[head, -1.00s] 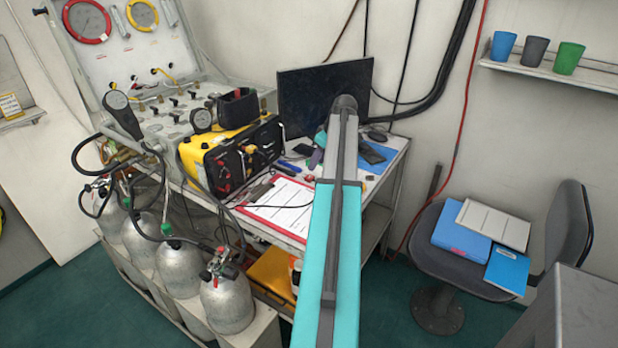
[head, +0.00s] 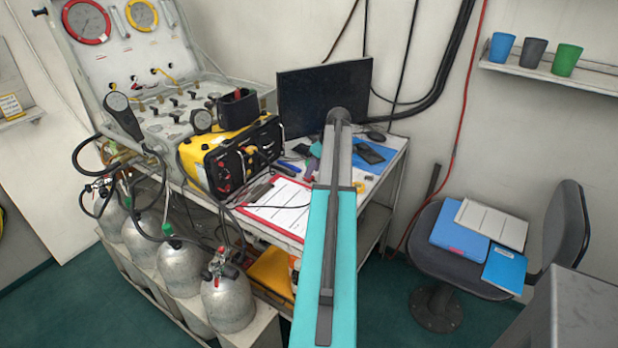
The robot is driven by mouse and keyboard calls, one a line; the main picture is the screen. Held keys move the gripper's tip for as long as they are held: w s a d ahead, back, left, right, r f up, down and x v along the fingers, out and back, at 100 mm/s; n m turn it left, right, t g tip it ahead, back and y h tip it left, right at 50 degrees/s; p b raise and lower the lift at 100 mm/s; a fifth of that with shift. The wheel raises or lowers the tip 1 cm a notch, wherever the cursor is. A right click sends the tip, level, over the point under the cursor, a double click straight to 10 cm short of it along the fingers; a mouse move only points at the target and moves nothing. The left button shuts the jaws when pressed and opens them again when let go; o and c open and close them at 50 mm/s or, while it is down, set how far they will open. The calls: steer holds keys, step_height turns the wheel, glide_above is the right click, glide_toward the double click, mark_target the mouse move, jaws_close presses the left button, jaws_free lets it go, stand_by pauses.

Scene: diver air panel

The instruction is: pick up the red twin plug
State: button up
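I cannot make out the red twin plug for certain. Small red details show at the front edge of the table beside the yellow and black unit (head: 222,150) and on its dark front face, too small to identify. My teal and grey arm rises from the bottom of the head view across the middle of the table. My gripper is not visible; the arm link hides whatever lies behind it.
A red-edged clipboard (head: 280,207) lies at the table's front. A dark monitor (head: 325,97) stands behind. Grey cylinders (head: 228,298) with hoses stand at the left, below the gauge panel (head: 125,60). A chair (head: 455,250) with folders is at the right.

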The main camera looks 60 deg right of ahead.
mark_target(311, 178)
steer(key=shift+p+x, duration=0.4)
steer(key=shift+x, duration=1.15)
jaws_close()
steer(key=shift+r, duration=0.2)
steer(key=shift+r+b, duration=0.65)
steer(key=shift+r, duration=0.5)
steer(key=s+a+b, duration=0.1)
steer(key=s+a, duration=0.2)
steer(key=s, duration=0.1)
steer(key=s+a+r+b, duration=0.1)
steer(key=s+a, duration=0.2)
steer(key=s, duration=0.1)
steer(key=s+a+r+b, duration=0.1)
steer(key=s+a+b, duration=0.1)
steer(key=s, duration=0.3)
steer(key=shift+a+r, duration=0.2)
steer(key=shift+a, duration=0.6)
steer(key=shift+r+p, duration=0.95)
steer(key=shift+r, duration=0.55)
steer(key=shift+w, duration=0.15)
